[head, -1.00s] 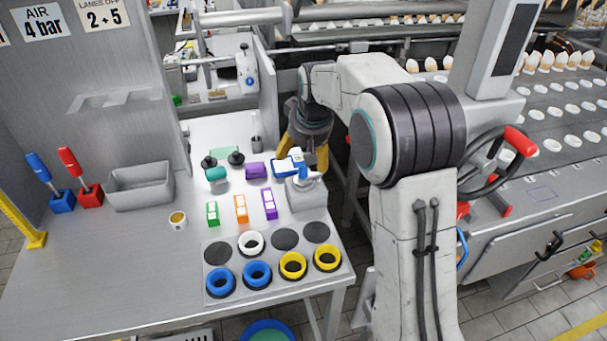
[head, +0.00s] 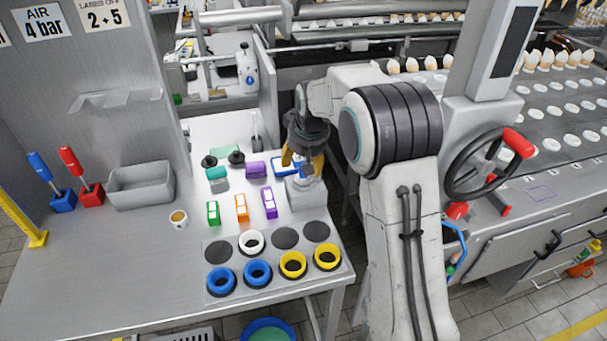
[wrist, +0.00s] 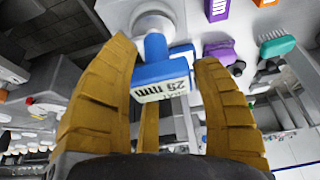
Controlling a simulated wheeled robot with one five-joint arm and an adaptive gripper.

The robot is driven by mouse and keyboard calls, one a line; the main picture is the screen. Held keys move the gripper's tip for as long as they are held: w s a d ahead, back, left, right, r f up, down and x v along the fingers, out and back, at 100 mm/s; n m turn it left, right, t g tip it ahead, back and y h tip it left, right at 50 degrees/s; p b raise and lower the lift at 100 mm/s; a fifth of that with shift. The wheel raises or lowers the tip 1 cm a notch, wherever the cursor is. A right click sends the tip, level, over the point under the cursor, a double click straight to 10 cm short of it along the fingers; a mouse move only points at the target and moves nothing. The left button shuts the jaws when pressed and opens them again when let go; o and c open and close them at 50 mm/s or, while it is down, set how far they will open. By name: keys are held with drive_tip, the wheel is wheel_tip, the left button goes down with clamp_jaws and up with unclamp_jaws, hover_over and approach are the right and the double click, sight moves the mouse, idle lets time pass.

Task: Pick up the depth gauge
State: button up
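The depth gauge (head: 284,168) has a blue body and sits on a grey block (head: 306,194) at the right edge of the bench. In the wrist view its blue body (wrist: 160,72) shows a white label reading "25 mm", with a pale round part behind it. My gripper (head: 303,160) is above the block, with its yellow fingers partly covering the gauge. In the wrist view my gripper (wrist: 165,55) is open, its ribbed fingers on both sides of the blue body. A gap shows at the right finger; contact on the left is unclear.
A purple brush (head: 256,169) and a teal brush (head: 217,178) lie left of the gauge. Green, orange and purple (head: 269,202) pieces stand in front. A mat (head: 222,296) with coloured rings lies nearer.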

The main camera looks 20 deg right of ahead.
drive_tip(key=shift+r, duration=0.1)
drive_tip(key=c, duration=1)
